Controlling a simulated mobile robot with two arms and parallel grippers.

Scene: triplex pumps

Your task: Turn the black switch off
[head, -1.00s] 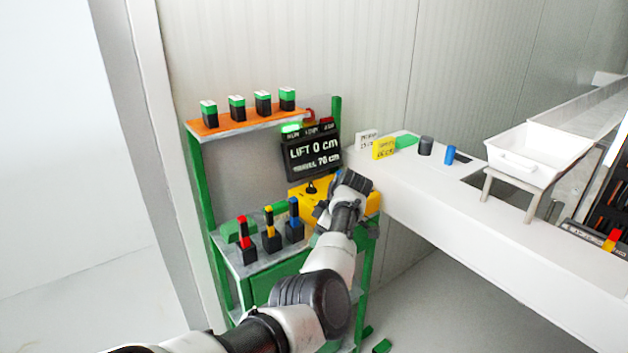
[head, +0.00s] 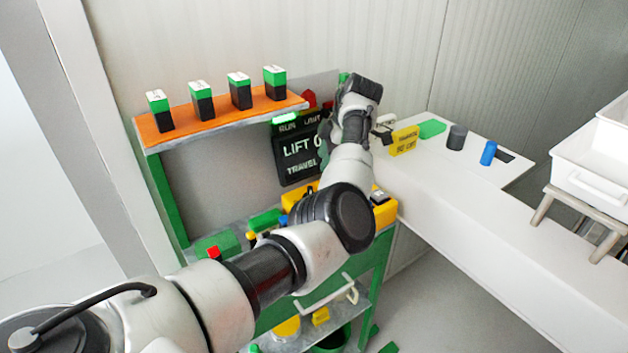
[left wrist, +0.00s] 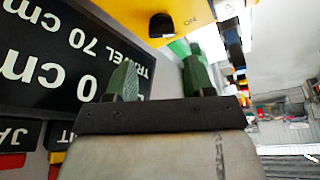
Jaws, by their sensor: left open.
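The black switch (left wrist: 161,25) is a small dark knob on the yellow box (left wrist: 120,12), beside the letters "ON", in the left wrist view. In the head view my left arm covers much of the yellow box (head: 385,214), and I cannot make out this switch there. My left gripper (left wrist: 160,58) shows two green fingers spread apart with nothing between them. The switch lies beyond the fingertips, apart from them. In the head view the arm reaches over the green bench to the display, and the fingers are largely hidden. My right gripper is not in view.
The black display (head: 296,155) reading "LIFT 0" stands close to my left wrist. An orange shelf (head: 220,121) holds several green-and-black blocks. A white counter (head: 470,215) at right carries a yellow sign (head: 404,141), a dark cylinder (head: 457,137) and a blue cylinder (head: 488,153).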

